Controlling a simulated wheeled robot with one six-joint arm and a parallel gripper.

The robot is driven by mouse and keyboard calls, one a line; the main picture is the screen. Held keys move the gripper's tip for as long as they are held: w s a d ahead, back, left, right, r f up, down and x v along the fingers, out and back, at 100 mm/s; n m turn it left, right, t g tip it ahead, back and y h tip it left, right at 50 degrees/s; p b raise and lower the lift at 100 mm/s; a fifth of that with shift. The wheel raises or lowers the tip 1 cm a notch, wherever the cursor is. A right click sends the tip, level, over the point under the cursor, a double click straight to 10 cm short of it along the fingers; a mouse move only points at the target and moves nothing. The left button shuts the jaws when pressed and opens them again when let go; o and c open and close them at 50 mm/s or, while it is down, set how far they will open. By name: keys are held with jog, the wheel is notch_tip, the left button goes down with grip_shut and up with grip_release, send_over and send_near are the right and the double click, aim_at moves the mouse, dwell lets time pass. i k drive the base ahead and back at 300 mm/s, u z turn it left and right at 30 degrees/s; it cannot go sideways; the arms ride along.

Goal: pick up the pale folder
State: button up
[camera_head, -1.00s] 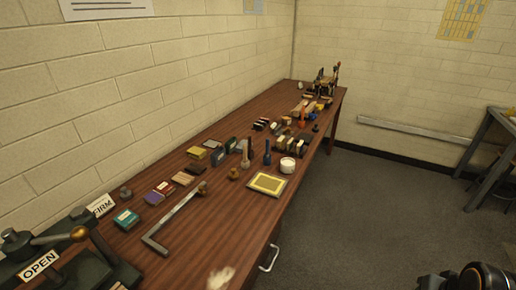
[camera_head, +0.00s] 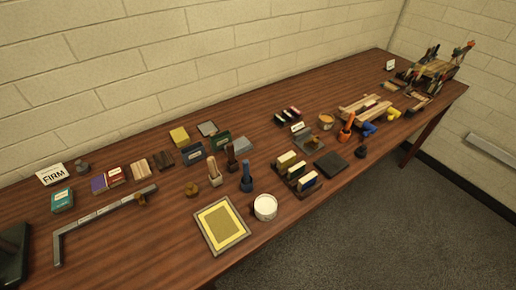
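I cannot single out a pale folder for sure among the small items on the brown wooden table (camera_head: 140,235). Pale wooden pieces (camera_head: 362,104) lie in a cluster towards the far right of the table, too small to tell apart. A pale upright tool (camera_head: 214,174) stands near the middle, beside a dark one (camera_head: 232,158) and a blue one (camera_head: 247,178). My gripper is not in view.
A yellow framed panel (camera_head: 222,226) and a white round tub (camera_head: 265,207) sit near the front edge. A metal angle square (camera_head: 58,249) lies at left, near a FIRM sign (camera_head: 52,174). Tools crowd a rack (camera_head: 437,69) at the far end. Bare floor (camera_head: 400,240) lies at right.

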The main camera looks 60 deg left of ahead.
aim_at(211, 160)
jog(key=i, duration=0.5)
jog(key=u, duration=3.5)
jog(key=i, duration=0.5)
jog(key=z, duration=0.05)
